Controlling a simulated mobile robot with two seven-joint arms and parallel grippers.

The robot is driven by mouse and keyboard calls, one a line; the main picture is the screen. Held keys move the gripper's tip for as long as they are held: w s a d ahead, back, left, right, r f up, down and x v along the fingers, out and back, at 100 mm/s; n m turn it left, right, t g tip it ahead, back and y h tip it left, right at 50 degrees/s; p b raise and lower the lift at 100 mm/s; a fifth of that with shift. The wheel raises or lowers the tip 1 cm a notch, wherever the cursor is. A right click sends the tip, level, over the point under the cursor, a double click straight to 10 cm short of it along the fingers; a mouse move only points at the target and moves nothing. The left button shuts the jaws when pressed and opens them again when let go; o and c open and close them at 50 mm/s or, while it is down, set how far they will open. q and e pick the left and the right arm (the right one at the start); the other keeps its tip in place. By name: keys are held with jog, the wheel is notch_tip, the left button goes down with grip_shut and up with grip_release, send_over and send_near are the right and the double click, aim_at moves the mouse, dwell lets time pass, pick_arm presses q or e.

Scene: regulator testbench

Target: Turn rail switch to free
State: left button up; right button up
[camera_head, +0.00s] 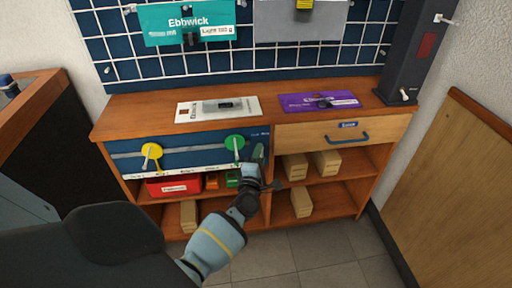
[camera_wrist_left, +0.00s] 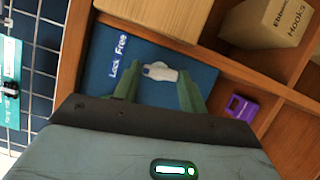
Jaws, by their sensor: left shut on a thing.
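The rail switch (camera_wrist_left: 160,71) is a small white lever on a blue panel (camera_head: 190,143), beside the printed words Lock and Free. It sits between the green fingertips of my left gripper (camera_wrist_left: 158,82), which is shut on it. Its narrow end points left towards the words in the left wrist view; I cannot tell which word it is set to. In the head view my left gripper (camera_head: 262,158) is at the right end of the panel and hides the switch. My right gripper is not in view.
A drawer with a blue handle (camera_head: 346,138) is to the right.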

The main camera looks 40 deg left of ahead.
pick_arm(q)
jog(key=shift+w+d+r+m+g+p, duration=0.15)
jog(key=shift+m+g+p, duration=0.55)
jog(key=shift+m+p, duration=1.15)
jog(key=shift+s+a+r+m+g+p, duration=0.1)
jog(key=shift+m+g+p, duration=0.85)
jog(key=shift+p, duration=1.5)
jog(key=shift+w+d+r+m+g+p, duration=0.15)
jog(key=shift+m+g+p, duration=0.3)
jog(key=shift+m+p, duration=1.5)
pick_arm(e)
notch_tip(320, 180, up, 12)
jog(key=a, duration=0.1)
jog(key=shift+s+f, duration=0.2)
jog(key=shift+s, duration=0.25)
pick_arm(q)
jog(key=shift+s+a+n, duration=0.1)
jog(key=shift+a+n, duration=0.05)
jog(key=shift+n, duration=0.1)
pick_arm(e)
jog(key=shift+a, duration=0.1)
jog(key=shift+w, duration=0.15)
pick_arm(q)
jog(key=o, duration=1)
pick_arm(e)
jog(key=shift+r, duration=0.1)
